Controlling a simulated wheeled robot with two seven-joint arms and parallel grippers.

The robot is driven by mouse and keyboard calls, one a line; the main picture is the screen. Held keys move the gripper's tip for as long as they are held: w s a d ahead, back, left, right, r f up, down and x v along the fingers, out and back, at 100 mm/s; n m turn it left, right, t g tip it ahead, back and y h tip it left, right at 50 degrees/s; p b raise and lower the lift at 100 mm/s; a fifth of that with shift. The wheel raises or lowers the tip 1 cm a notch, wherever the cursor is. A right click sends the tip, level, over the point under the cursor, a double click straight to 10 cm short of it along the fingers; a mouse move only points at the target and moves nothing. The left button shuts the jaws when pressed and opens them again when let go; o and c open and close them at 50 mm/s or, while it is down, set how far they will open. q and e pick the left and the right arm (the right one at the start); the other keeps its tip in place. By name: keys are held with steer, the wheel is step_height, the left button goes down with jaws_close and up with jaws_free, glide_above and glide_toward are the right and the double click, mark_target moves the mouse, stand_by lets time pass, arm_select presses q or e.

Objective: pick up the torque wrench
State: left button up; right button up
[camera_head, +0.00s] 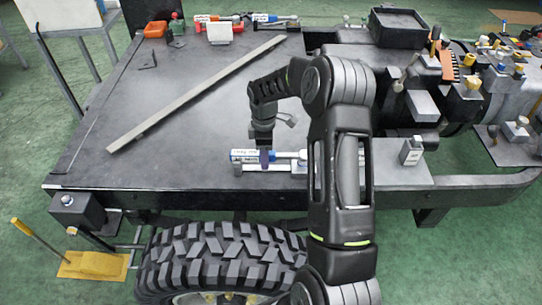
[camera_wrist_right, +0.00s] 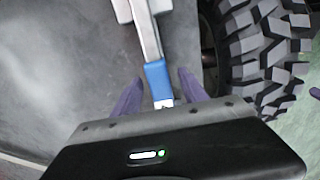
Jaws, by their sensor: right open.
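A torque wrench (camera_head: 243,155) with a blue-and-white handle and a silver shaft lies near the front edge of the dark flat bed. My arm partly covers its right part in the head view. My right gripper (camera_head: 264,160) points down over the handle. In the right wrist view, the wrench's blue grip (camera_wrist_right: 157,76) lies between the two purple fingers of the right gripper (camera_wrist_right: 160,88). The fingers are open, with a gap on both sides of the handle. My left gripper is not in view.
A long metal bar (camera_head: 195,93) lies diagonally across the bed. Similar-looking tools with red (camera_head: 215,18) and blue (camera_head: 272,18) handles lie at the back edge. A large tire (camera_head: 220,262) stands below the front edge. Machinery parts crowd the right side.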

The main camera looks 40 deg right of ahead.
jaws_close()
stand_by(0.5)
stand_by(0.9)
